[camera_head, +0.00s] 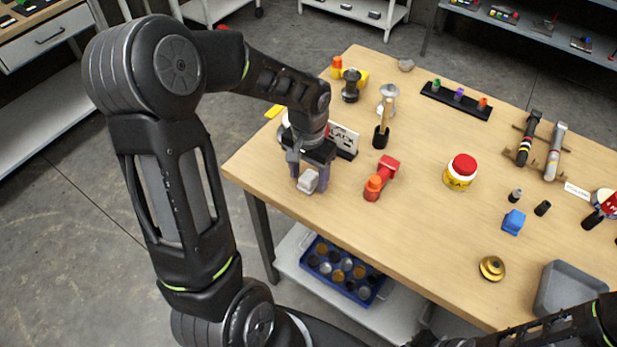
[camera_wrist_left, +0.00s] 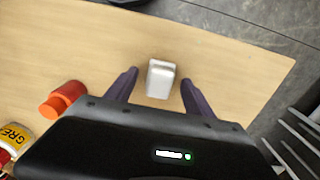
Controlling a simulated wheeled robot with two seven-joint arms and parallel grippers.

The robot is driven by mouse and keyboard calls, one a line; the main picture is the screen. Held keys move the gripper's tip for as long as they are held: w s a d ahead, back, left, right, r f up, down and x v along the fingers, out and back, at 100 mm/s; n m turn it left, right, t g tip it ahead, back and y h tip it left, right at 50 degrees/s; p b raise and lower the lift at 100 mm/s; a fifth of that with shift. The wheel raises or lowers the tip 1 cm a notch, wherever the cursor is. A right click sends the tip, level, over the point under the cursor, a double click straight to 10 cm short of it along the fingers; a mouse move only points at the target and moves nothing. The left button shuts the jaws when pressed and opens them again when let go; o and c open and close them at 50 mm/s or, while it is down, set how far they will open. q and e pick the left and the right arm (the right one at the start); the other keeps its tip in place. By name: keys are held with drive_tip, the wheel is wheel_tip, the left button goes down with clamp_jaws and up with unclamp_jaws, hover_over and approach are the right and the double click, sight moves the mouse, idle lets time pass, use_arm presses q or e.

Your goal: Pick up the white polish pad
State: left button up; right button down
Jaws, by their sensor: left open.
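The white polish pad (camera_head: 308,181) is a small pale block on the wooden table near its left front edge. In the left wrist view the pad (camera_wrist_left: 161,79) lies between the fingers, with a gap on each side. My left gripper (camera_head: 309,182) is open and reaches down over the pad, one finger on either side. It also shows in the left wrist view (camera_wrist_left: 158,88), its two dark fingers spread apart. Whether the fingertips touch the table cannot be told. Part of my right arm shows at the lower right, but its gripper is not visible.
A red and orange piece (camera_head: 379,180) lies right of the left gripper. A yellow tin with a red lid (camera_head: 461,171), a blue block (camera_head: 513,221) and a grey bin (camera_head: 572,290) are farther right. The table's front middle is clear.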

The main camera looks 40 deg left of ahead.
use_arm(q)
drive_tip(key=shift+f, duration=0.3)
idle(0.4)
clamp_jaws()
idle(0.5)
